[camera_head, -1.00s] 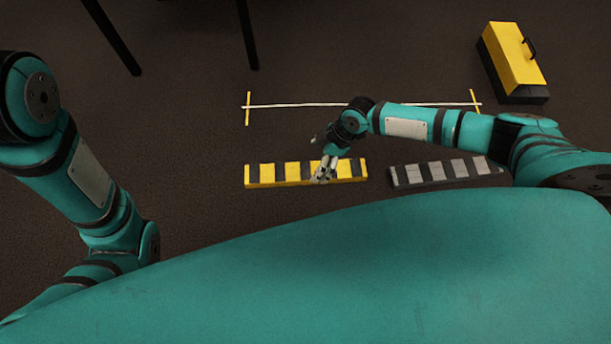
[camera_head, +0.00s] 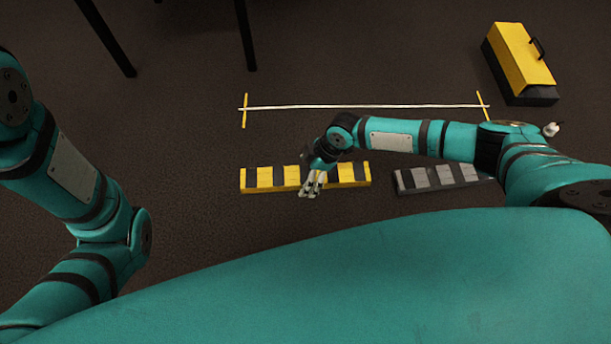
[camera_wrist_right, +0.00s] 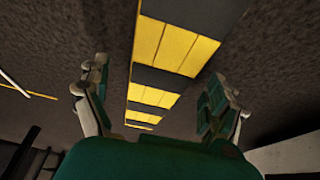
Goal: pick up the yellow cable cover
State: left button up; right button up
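The yellow cable cover (camera_head: 265,178), a long bar with yellow and black bands, lies on the dark floor. In the right wrist view the cover (camera_wrist_right: 175,48) runs lengthwise between the spread fingers of my right gripper (camera_wrist_right: 158,78). Both fingers stand apart from its sides, with nothing held. The gap in height between fingers and cover is hard to judge. My left arm shows at the left of the head view, but its gripper is out of view.
A grey and black banded cover (camera_head: 440,176) lies to the right, partly behind my right arm. A white cable (camera_head: 300,106) stretches between yellow strips behind. A yellow and black toolbox (camera_head: 520,60) stands at the back right. Dark legs (camera_head: 245,35) stand back left.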

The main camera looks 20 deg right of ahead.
jog(key=c, duration=1.5)
jog(key=shift+r, duration=0.1)
